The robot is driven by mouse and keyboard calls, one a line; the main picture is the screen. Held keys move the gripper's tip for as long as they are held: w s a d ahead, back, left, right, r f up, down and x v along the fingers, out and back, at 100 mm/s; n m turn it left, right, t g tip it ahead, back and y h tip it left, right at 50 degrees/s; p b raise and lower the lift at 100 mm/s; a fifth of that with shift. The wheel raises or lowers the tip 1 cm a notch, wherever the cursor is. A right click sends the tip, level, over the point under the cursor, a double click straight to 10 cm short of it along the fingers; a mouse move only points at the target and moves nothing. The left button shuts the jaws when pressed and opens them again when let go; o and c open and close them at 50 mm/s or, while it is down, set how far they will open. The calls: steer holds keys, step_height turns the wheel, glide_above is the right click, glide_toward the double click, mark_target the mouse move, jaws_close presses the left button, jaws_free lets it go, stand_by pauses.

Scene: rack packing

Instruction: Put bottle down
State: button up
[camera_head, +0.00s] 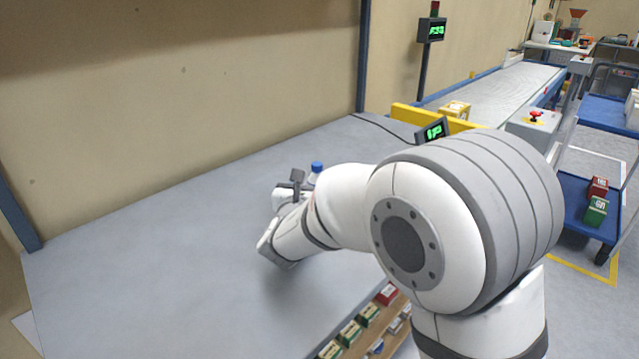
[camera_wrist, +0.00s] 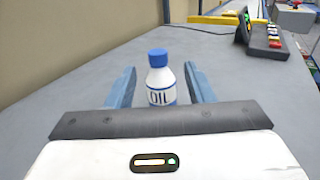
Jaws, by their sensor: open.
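A white bottle with a blue cap and a label reading OIL (camera_wrist: 160,82) stands upright on the grey table in the wrist view. In the head view its blue cap (camera_head: 317,167) shows just beyond my gripper, and most of its body is hidden behind my arm. My gripper (camera_wrist: 160,86) is open, with one blue finger on each side of the bottle. A gap shows between the bottle and each finger. The bottle's base is partly hidden by the gripper body.
The grey table (camera_head: 150,240) is bare to the left. A small display (camera_head: 433,131) and a yellow barrier (camera_head: 410,115) stand at its right end, before a conveyor (camera_head: 490,88). Green and red boxes (camera_head: 350,333) lie on a lower shelf in front.

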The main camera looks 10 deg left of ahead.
mark_target(316, 167)
steer(key=w, duration=0.7)
steer(key=shift+w+a+b, duration=0.25)
steer(key=shift+b, duration=0.1)
steer(key=shift+c, duration=0.6)
jaws_close()
